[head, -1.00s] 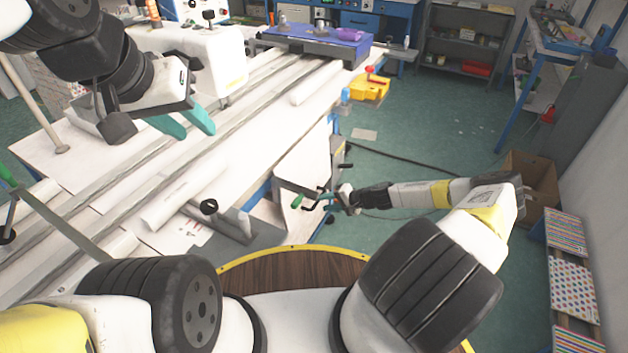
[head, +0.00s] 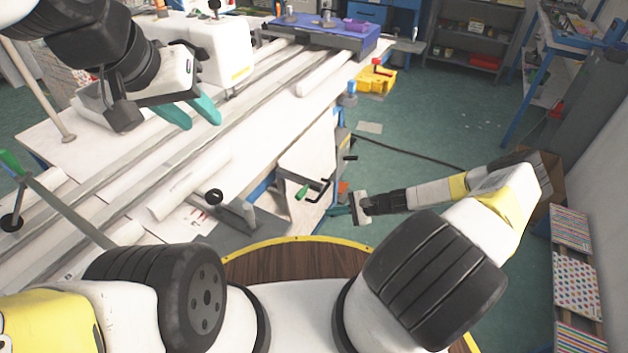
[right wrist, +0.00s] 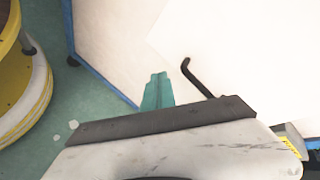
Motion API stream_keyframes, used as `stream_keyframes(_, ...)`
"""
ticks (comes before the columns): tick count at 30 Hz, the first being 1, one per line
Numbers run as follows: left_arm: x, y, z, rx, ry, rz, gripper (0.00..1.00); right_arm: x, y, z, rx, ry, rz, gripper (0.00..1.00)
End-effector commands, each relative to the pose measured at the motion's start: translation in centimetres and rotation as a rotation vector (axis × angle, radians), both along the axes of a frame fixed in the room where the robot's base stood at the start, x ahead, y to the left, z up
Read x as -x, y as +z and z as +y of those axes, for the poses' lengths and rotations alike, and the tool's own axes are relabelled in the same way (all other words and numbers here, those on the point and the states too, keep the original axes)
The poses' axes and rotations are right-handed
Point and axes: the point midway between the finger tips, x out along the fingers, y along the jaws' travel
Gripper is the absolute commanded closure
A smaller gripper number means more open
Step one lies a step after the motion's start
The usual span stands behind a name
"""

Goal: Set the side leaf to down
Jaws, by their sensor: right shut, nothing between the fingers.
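The side leaf (head: 308,160) is a white panel at the right side of the long white table (head: 120,150). It appears to slope or hang down there; its exact angle is hard to tell. In the right wrist view the shut fingers (right wrist: 157,92) are in front of a large white panel (right wrist: 225,45); contact cannot be told. My left gripper (head: 190,112) is open and empty above the table.
A black bent rod (right wrist: 198,78) shows close to the right fingers. White rolls (head: 190,185) and long rails lie on the table. A yellow box (head: 376,80) stands beyond the leaf. A dark cable (head: 410,152) crosses the otherwise open green floor on the right.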

Motion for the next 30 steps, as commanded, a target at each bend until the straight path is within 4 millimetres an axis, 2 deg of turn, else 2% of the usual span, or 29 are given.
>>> stream_keyframes(3,0.0,0.0,0.0,0.000,0.000,0.000,0.64,1.8,0.1,-0.2,-0.136,-0.126,0.218,1.00)
stream_keyframes(9,0.0,0.0,0.0,0.000,0.000,0.000,0.64,2.2,0.4,-2.3,-0.337,-0.386,0.495,1.00)
stream_keyframes(15,0.0,0.0,0.0,0.000,0.000,0.000,0.64,1.6,0.4,-4.5,-0.438,-0.555,0.610,1.00)
stream_keyframes(18,0.0,0.0,0.0,0.000,0.000,0.000,0.64,1.4,0.3,-4.7,-0.455,-0.582,0.625,1.00)
stream_keyframes(23,0.0,0.0,0.0,0.000,0.000,0.000,0.64,0.5,-0.4,-3.4,-0.458,-0.584,0.628,1.00)
stream_keyframes(30,0.0,0.0,0.0,0.000,0.000,0.000,0.64,-2.1,-2.4,0.5,-0.456,-0.582,0.627,1.00)
